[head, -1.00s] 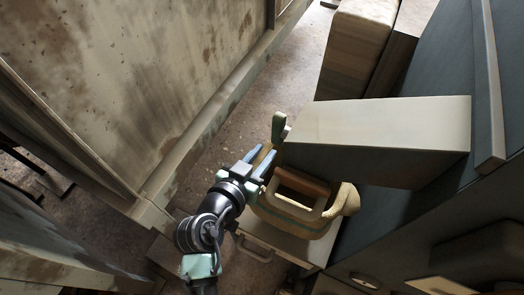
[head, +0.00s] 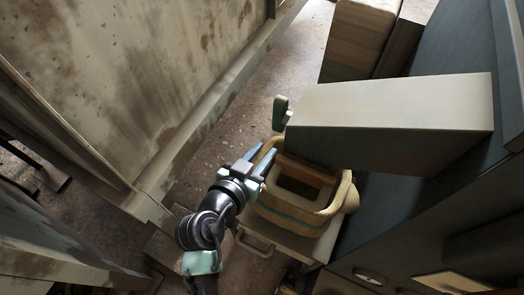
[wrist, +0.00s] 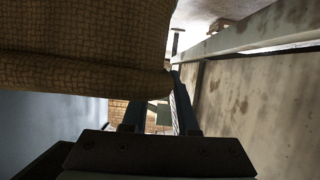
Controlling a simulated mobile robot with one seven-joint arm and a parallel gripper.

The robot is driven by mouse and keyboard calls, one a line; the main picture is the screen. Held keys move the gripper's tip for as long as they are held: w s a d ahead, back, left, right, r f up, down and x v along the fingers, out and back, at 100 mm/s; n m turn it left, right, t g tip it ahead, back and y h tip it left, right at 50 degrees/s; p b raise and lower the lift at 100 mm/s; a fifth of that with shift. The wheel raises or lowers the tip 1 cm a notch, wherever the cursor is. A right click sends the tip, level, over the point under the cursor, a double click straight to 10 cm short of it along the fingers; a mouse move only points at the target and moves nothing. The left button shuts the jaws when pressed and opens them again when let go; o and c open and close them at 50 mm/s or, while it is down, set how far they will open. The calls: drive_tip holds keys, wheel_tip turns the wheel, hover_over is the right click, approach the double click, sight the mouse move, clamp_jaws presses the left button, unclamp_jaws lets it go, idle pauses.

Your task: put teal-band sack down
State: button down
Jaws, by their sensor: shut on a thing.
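The sack (head: 345,202) is tan and woven, with an open, thick-rimmed top and a teal band low on its side. It appears upright above a pale drawer unit (head: 310,248); I cannot tell whether its base touches it. My gripper (head: 264,160) is shut on the sack's left rim, with its blue fingers at the edge. In the wrist view the sack's weave (wrist: 85,45) fills the upper left, beside the dark fingers (wrist: 158,115). The sack's underside is hidden.
A large pale box (head: 390,120) stands close behind the sack, with a green-handled object (head: 280,112) at its left end. Dark cabinets (head: 420,215) stand at right. A stained pale wall (head: 120,90) bounds the left. Bare floor (head: 240,125) lies between.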

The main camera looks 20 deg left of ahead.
drive_tip(key=shift+f+b, duration=0.3)
drive_tip(key=shift+f, duration=0.1)
drive_tip(key=c, duration=0.6)
unclamp_jaws()
drive_tip(key=p+v, duration=0.2)
drive_tip(key=v, duration=1.1)
